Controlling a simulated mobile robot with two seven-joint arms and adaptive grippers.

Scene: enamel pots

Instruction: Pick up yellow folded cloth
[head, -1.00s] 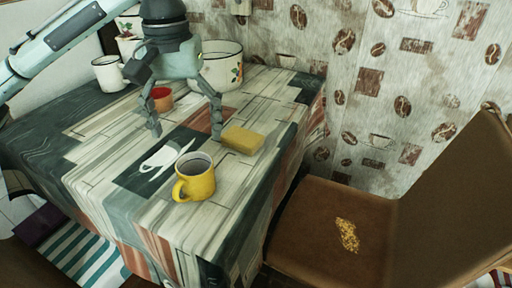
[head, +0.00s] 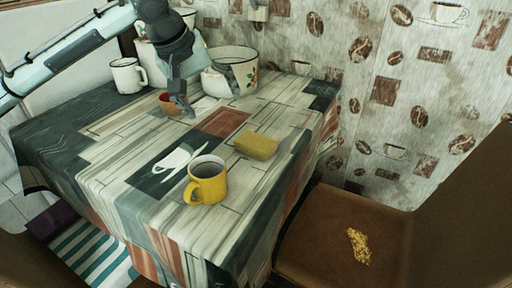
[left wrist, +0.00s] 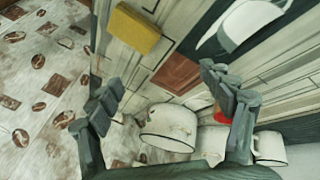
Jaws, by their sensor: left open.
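The yellow folded cloth (head: 257,146) is a small flat block lying on the tablecloth, right of the middle of the table. It also shows at the top of the left wrist view (left wrist: 134,28). My left gripper (head: 210,97) is open and empty, its fingers spread, above the back of the table. It is apart from the cloth, behind it and to its left in the head view. In the left wrist view my left gripper (left wrist: 160,86) has nothing between its fingers, and the cloth lies beyond the fingertips. My right gripper is not in view.
A yellow mug (head: 208,184) stands in front of the cloth. A red cup (head: 168,103), a white mug (head: 127,76) and a large white enamel pot (head: 243,68) stand at the back. A brown chair (head: 340,235) is right of the table. The tabletop around the cloth is clear.

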